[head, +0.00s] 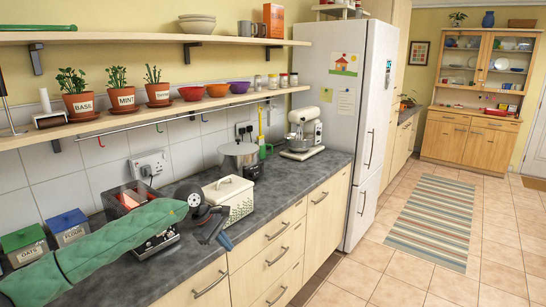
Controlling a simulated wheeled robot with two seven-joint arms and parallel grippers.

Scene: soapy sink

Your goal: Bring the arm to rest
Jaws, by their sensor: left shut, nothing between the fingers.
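My left arm, in a green sleeve, reaches in from the lower left of the head view. My left gripper (219,234) is shut and empty. In the picture it lies just in front of the cream bread bin (232,192) on the grey counter (300,178); I cannot tell the exact gap between them. My left forearm hides part of the counter and part of a dark appliance (158,245) with knobs. My right gripper is not in view.
A toaster (130,198), a steel pot (239,157) and a stand mixer (302,128) stand along the counter. Green and blue canisters (70,226) are at the left. A shelf (150,112) with potted herbs hangs above. The tiled floor (385,275) at the right is largely clear.

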